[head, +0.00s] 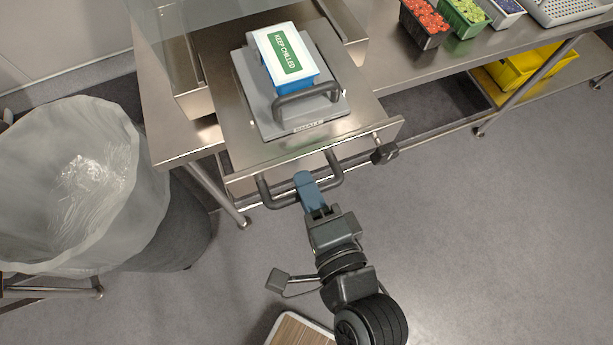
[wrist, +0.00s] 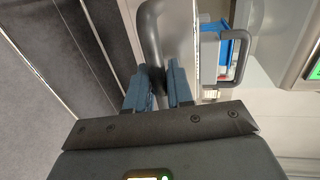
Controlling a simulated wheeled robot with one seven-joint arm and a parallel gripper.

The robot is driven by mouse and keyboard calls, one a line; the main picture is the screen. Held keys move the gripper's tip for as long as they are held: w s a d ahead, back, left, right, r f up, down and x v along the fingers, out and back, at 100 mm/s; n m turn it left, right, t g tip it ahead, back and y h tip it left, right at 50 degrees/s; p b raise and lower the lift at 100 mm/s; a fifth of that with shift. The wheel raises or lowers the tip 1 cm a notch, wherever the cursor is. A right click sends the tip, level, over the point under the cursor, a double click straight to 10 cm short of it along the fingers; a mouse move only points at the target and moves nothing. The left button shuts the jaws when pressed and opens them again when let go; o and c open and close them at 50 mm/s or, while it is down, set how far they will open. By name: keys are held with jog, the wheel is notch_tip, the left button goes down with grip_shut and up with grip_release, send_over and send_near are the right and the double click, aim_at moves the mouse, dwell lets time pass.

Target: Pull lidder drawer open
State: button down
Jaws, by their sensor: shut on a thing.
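The lidder drawer (head: 222,118) is a steel slide whose front stands out past the table's front edge. Its dark U-shaped handle (head: 337,172) sticks out from the front; it also shows in the wrist view (wrist: 151,38). My gripper (head: 305,183) has blue fingers and is shut on the handle's bar, near its middle. In the wrist view my gripper (wrist: 159,88) has one finger on each side of the bar. On the drawer, a blue and white tub (head: 286,57) with a KEEP CHILLED label sits on a grey plate (head: 258,105) with its own dark handle.
A lined bin (head: 75,190) stands at the left. Food trays (head: 424,22) stand on the steel table (head: 395,65) at the right, and a yellow crate (head: 530,70) is on the lower shelf. A dark knob (head: 384,153) juts from the drawer's right. The right floor is clear.

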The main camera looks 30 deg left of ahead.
jog(key=c, duration=1.2)
grip_release()
jog(key=shift+d, duration=0.1)
jog(key=b+v, duration=0.1)
jog(key=v, duration=0.6)
jog(key=shift+s+d+r, duration=0.1)
jog(key=shift+s+d, duration=0.1)
jog(key=shift+s, duration=0.05)
jog(key=s+d+n+t+h, duration=0.35)
jog(key=d+h, duration=0.35)
jog(key=d, duration=1)
jog(key=s+d+r+n+h, duration=0.1)
jog(key=s+d+r, duration=0.1)
jog(key=s, duration=0.1)
jog(key=s+d+r+n+t+h, duration=0.1)
jog(key=s+d+r+n+h, duration=0.1)
jog(key=s+d, duration=0.1)
jog(key=s+d+r+n+h, duration=0.1)
jog(key=s+d+r+h, duration=0.1)
jog(key=s, duration=0.1)
jog(key=shift+d+r+n, duration=0.2)
jog(key=shift+d+n, duration=0.05)
jog(key=shift+d, duration=0.1)
